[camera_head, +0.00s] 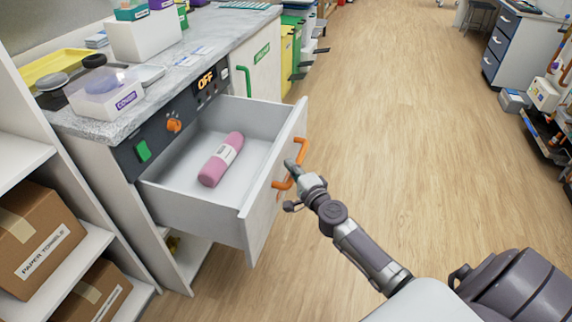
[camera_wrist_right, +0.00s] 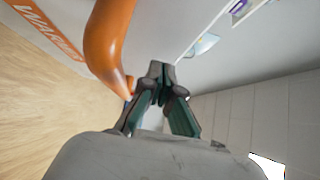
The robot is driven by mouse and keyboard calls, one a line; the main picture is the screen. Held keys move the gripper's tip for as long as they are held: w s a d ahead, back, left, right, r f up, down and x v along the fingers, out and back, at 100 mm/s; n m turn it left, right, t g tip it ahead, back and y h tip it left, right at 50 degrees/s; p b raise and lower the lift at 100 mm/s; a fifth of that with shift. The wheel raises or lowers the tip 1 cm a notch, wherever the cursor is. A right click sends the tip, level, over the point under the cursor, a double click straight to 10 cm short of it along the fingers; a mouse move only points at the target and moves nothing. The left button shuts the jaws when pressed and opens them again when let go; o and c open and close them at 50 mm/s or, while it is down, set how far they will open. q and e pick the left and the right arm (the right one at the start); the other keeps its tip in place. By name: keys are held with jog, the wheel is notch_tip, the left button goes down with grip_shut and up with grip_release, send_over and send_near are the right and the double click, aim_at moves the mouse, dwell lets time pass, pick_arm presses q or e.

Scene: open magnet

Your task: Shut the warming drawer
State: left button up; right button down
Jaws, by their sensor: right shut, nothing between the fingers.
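The warming drawer (camera_head: 262,205) is pulled out from the grey-topped counter, its front facing right. An orange curved handle (camera_head: 292,172) is on its front; it also shows large in the right wrist view (camera_wrist_right: 108,45). Inside the drawer lies a pink rolled item (camera_head: 221,160) with a white label. My right gripper (camera_head: 297,164) is shut and empty at the handle, near the top of the drawer front. In the wrist view its fingers (camera_wrist_right: 158,85) are beside the handle, not around it; whether they touch it is unclear. My left gripper is not in view.
The counter front has a dark panel with an orange knob (camera_head: 174,125), a green switch (camera_head: 143,151) and an OFF display (camera_head: 206,79). A shelf with cardboard boxes (camera_head: 38,240) stands at left. The wooden floor (camera_head: 400,130) to the right is clear.

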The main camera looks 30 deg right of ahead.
jog(key=shift+w+a, duration=0.55)
jog(key=shift+w, duration=0.05)
jog(key=shift+w+a, duration=0.1)
